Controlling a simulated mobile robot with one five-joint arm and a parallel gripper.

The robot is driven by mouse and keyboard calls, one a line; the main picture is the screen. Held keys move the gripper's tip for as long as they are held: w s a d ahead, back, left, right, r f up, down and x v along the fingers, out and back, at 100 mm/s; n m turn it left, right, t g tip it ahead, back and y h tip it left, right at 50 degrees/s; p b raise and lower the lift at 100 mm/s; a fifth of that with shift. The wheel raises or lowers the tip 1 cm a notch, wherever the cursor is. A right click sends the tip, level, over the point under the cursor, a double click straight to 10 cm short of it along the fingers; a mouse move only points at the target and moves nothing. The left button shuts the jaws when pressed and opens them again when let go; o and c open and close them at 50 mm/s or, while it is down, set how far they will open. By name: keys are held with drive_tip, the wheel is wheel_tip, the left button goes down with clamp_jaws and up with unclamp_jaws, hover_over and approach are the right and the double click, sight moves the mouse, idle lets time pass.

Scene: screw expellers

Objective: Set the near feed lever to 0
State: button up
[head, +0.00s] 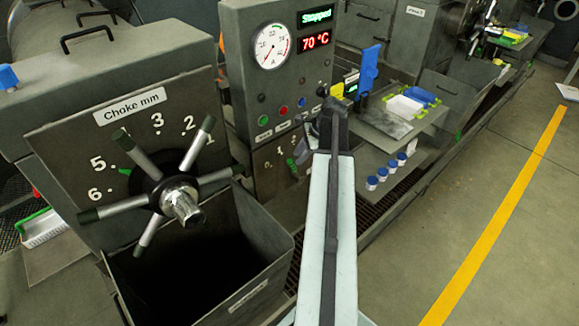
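The near machine's control panel (268,85) stands left of centre, with a round gauge, a green display reading Stopped and a red display reading 70 °C. Below its buttons is a small dark scale plate (273,168) with white numerals and green marks, which looks like the feed lever's scale. My arm covers its right side, and I cannot make out the lever's setting. My gripper (324,97) is at the dark far end of my arm, in front of the panel's right edge. Its fingers are too small and dark to tell whether they are open.
A spoked choke handwheel (180,203) sticks out at the left, above an open dark bin (262,232). A side shelf (383,122) right of my arm holds trays, with several blue-capped jars (382,173) below. The floor beyond the yellow line (497,210) is clear.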

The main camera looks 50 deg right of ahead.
sight(292, 165)
drive_tip(key=b+x, duration=0.5)
drive_tip(key=x, duration=0.2)
drive_tip(key=shift+f+b, duration=0.1)
drive_tip(key=shift+b, duration=0.3)
clamp_jaws()
idle(0.8)
